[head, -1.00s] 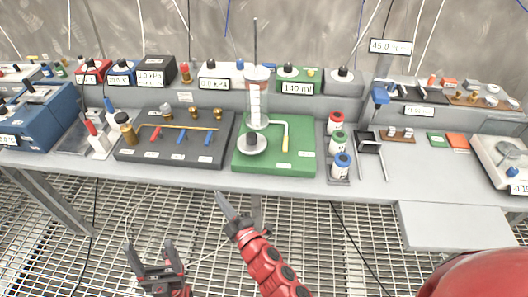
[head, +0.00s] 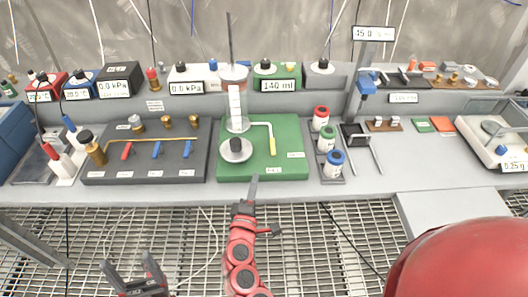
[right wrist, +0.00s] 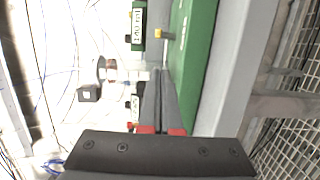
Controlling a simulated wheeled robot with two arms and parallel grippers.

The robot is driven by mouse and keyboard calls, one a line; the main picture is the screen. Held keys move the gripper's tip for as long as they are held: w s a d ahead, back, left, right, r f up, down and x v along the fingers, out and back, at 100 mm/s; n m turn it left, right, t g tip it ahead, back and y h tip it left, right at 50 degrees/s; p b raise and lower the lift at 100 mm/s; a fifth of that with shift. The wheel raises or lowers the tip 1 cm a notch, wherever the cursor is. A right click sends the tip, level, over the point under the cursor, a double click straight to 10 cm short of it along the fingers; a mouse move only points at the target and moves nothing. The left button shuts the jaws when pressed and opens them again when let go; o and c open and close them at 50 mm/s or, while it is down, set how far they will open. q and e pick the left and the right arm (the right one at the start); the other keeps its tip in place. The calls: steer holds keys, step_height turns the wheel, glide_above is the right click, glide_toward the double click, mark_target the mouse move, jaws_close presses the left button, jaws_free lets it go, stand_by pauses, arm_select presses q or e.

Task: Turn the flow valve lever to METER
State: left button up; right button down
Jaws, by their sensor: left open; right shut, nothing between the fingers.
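The green board (head: 290,130) stands on the bench with a clear cylinder (head: 237,105), a round white base with a black knob (head: 236,149), and a thin white pipe. A yellow lever (head: 272,146) hangs from the pipe's end and points toward the bench front. Small labels lie right of it and in front of it, too small to read. My right gripper (head: 254,182) is shut and empty at the board's front edge, left of the lever and apart from it. In the right wrist view its fingers (right wrist: 160,80) point along the green board. My left gripper (head: 132,270) is open and empty, low in front of the bench.
A black board (head: 150,165) with blue and red levers stands left of the green board. Display boxes line the shelf behind. Open grating floor lies in front.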

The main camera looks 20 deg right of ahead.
mark_target(264, 164)
steer(key=shift+d+r+h, duration=0.15)
steer(key=shift+d+h, duration=0.15)
steer(key=shift+d, duration=0.05)
steer(key=shift+s, duration=0.1)
steer(key=shift+d, duration=0.1)
steer(key=p+x, duration=0.2)
steer(key=x, duration=0.7)
steer(key=shift+w+d, duration=0.15)
steer(key=shift+w, duration=0.25)
